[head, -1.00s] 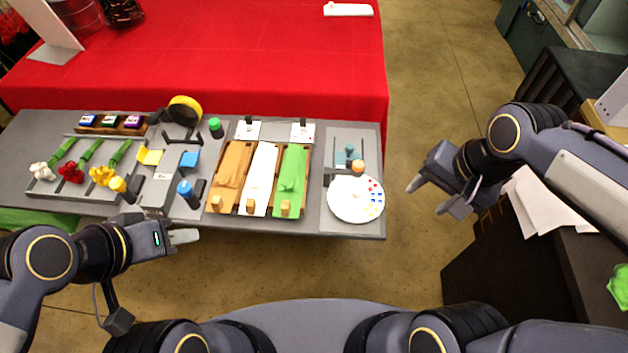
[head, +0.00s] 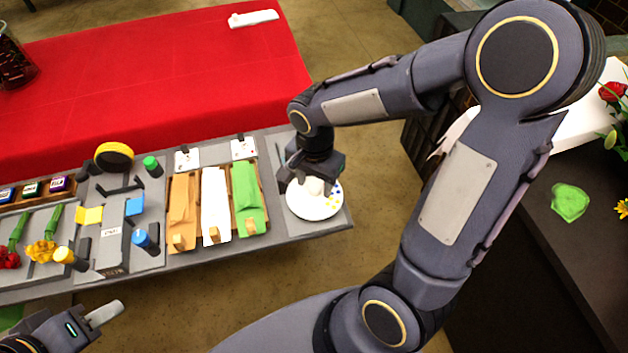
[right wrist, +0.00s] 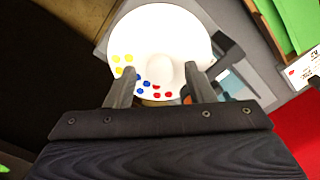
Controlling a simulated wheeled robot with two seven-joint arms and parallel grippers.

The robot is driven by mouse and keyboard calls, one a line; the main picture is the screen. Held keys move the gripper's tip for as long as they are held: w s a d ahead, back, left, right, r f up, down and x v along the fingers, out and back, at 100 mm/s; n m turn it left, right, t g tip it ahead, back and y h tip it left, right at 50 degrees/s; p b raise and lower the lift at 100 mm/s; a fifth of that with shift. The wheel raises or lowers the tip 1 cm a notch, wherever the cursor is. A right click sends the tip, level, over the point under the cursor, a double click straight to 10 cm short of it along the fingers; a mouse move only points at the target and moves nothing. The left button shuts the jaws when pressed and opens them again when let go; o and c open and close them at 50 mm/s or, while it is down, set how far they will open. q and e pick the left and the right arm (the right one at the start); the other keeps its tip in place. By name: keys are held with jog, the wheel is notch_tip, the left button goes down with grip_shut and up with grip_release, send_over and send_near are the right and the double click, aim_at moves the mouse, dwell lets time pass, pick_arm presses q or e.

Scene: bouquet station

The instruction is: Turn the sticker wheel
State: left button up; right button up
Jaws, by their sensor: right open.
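The sticker wheel (head: 318,207) is a white disc with yellow, blue and red dots near its rim and a pale raised knob (right wrist: 168,76) at its middle. It lies at the right end of the grey station table. My right gripper (head: 297,186) is over the wheel from above. In the right wrist view its two fingers (right wrist: 163,82) are open, one on each side of the knob; I cannot tell whether they touch it. In the head view the hand hides part of the wheel. My left gripper (head: 104,316) is at the lower left, away from the wheel, its fingertips only partly clear.
Orange, white and green wrap boards (head: 214,200) stand left of the wheel. Farther left are a yellow tape roll (head: 114,156), a blue bottle (head: 141,238) and flowers (head: 42,252). A red-covered table (head: 150,80) is behind. Open floor lies in front.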

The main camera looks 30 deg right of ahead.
jog(key=shift+f, duration=0.15)
jog(key=c, duration=1)
